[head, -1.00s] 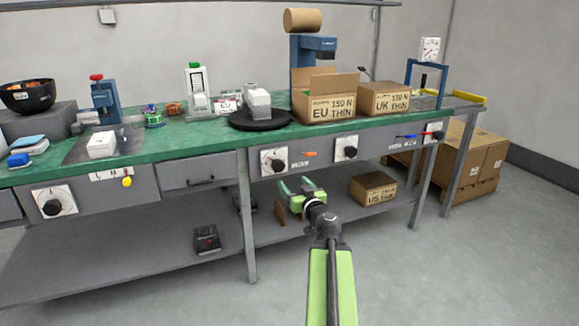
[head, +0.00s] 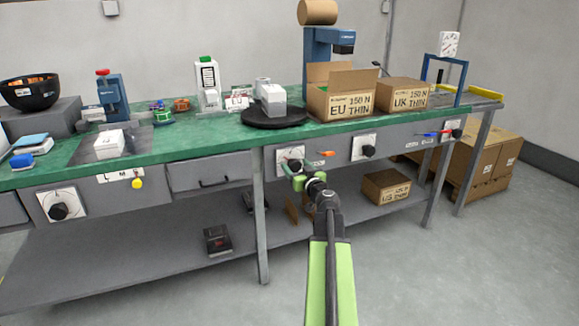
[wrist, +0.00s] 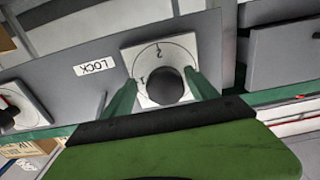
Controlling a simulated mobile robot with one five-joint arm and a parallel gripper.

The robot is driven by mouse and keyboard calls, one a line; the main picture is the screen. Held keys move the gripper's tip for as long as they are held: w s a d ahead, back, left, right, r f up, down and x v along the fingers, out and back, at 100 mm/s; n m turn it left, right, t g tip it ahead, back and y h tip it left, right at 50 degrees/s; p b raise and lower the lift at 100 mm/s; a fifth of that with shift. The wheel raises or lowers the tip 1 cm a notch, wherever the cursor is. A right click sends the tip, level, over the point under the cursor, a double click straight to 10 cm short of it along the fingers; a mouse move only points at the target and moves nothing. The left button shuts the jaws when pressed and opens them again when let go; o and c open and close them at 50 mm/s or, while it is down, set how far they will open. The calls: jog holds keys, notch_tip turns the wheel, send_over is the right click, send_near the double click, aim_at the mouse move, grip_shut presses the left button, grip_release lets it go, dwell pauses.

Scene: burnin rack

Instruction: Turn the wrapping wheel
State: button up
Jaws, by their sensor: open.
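A round black turntable disc (head: 246,119) lies on the green bench top with a white device (head: 271,98) on it; I cannot tell for sure whether it is the wrapping wheel. Below it, on the grey front panel, is a white dial plate (head: 286,155) with a black knob (wrist: 165,86). My gripper (head: 297,177) is at this knob, partly covering it in the head view. In the wrist view my gripper (wrist: 160,79) is open, with one green finger on each side of the knob. Whether the fingers touch it is unclear.
A second dial knob (head: 368,151) is farther right on the panel. A LOCK label (wrist: 95,66) is beside the near dial. Floor in front is clear.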

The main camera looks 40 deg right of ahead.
jog(key=shift+w, duration=0.1)
jog(key=shift+a, duration=0.15)
jog(key=c, duration=0.4)
jog(key=shift+w, duration=0.1)
jog(key=c, duration=0.9)
jog(key=shift+r, duration=0.1)
jog(key=shift+c, duration=0.3)
jog(key=shift+m, duration=0.3)
jog(key=m, duration=0.2)
jog(key=shift+m, duration=0.4)
jog(key=m, duration=0.5)
jog(key=shift+m, duration=0.3)
